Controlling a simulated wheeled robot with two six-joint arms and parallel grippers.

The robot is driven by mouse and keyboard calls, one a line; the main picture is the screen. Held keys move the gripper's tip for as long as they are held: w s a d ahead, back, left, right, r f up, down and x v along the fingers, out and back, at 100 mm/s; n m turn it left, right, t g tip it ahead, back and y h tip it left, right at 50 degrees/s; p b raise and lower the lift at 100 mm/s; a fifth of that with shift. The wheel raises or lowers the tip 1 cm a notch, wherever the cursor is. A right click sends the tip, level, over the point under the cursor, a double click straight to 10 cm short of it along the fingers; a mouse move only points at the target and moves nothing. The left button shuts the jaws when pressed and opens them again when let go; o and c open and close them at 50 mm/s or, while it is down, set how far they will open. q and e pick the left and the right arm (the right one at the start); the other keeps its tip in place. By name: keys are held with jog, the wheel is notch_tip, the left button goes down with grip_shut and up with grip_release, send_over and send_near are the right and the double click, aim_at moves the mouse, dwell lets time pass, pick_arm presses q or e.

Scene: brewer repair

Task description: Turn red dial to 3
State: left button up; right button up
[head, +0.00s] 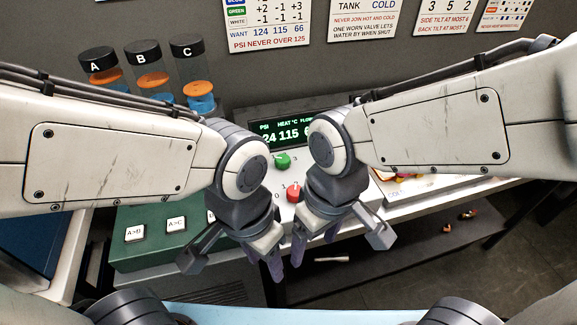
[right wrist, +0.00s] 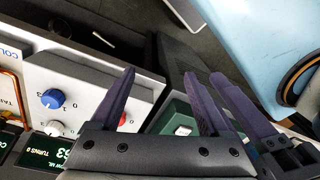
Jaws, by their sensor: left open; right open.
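The red dial (head: 294,192) is on the sloping pale front panel of the brewer, between my two wrists in the head view. Its pointer is too small to read, and my right gripper hides part of its scale. In the right wrist view the red dial (right wrist: 122,119) is mostly hidden behind a finger. My left gripper (head: 268,256) is open and empty, below and left of the dial. My right gripper (head: 315,243) is open and empty, below and right of it. Neither visibly holds the dial; contact cannot be told.
Blue (right wrist: 52,98) and white (right wrist: 54,128) dials show in the right wrist view. A green button box (head: 150,250) is at left, near the lidded canisters (head: 145,60). My grippers are close together.

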jog(key=w+a+r+n+p, duration=0.1)
jog(key=w+a+r+p, duration=0.1)
jog(key=w+r+p, duration=0.45)
jog(key=n+p, duration=0.2)
jog(key=p, duration=0.1)
send_near(295, 190)
jog(key=shift+h, duration=0.4)
jog(key=f, duration=0.3)
jog(key=f+p, duration=0.1)
jog(key=f, duration=0.2)
jog(key=f+p, duration=0.1)
jog(key=f, duration=0.2)
jog(key=shift+a, duration=0.35)
pick_arm(q)
notch_tip(295, 190, up, 13)
jog(key=shift+r, duration=0.1)
pick_arm(e)
jog(key=shift+m, duration=0.3)
grip_shut()
